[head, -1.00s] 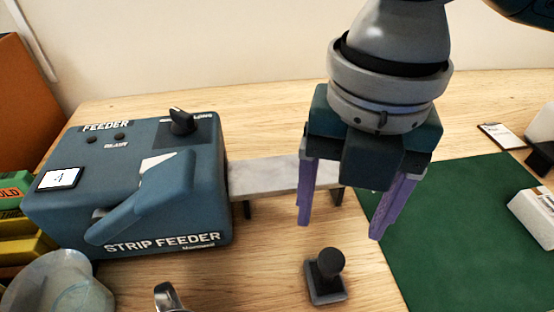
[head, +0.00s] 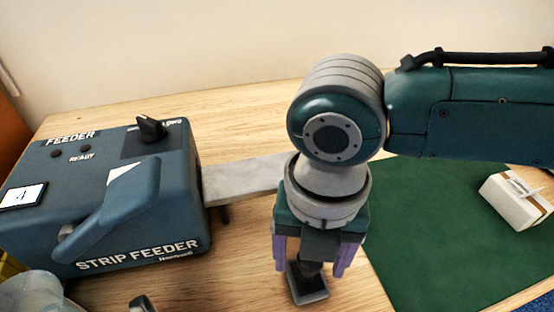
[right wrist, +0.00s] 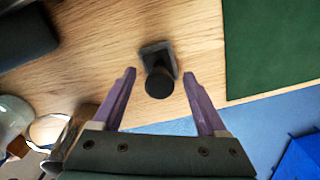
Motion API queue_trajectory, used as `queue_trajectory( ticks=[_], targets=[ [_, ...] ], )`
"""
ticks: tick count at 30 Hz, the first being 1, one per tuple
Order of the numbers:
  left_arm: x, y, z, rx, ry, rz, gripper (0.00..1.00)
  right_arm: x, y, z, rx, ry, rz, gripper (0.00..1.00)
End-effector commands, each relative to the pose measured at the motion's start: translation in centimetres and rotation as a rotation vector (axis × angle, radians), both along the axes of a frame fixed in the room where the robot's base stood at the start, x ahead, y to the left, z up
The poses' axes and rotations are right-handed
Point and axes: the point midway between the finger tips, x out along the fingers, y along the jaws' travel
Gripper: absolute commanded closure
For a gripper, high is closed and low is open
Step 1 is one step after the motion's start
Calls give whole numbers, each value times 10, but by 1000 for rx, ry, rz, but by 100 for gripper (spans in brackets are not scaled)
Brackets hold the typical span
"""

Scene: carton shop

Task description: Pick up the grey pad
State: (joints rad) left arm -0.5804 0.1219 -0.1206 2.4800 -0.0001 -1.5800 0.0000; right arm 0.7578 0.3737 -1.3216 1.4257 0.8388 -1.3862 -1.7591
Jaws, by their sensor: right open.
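The grey pad (head: 309,284) stands on the wooden table in front of the feeder's strip outlet, a grey square base with a black round knob on top. In the head view my right gripper (head: 308,268) is above it and hides most of the knob. In the right wrist view the pad (right wrist: 155,50) shows with its knob (right wrist: 159,83) between and just beyond the two purple fingertips. My right gripper (right wrist: 160,76) is open, with clear gaps between the fingers and the knob. My left gripper is in neither view.
The blue strip feeder (head: 100,200) with its pale outlet shelf (head: 240,180) stands at the left. A green mat (head: 430,220) lies at the right with a white carton (head: 514,198) on it. A clear cup (head: 30,295) is at the front left. Bare table surrounds the pad.

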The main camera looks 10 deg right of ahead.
Motion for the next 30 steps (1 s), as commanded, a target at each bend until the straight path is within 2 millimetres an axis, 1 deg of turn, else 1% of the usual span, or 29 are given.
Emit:
queue_trajectory(
  ticks=[1,2,20,21,30],
  targets=[
    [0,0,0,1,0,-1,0,0,0,0,0,0,0,28],
    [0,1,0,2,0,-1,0,0,0,0,0,0,0,31],
    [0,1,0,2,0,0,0,0,0,0,0,0,0,99],
    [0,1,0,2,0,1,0,0,0,1,0,0,-1,100],
    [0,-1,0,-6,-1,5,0,0,0,1,0,0,-1,100]
  ],
)
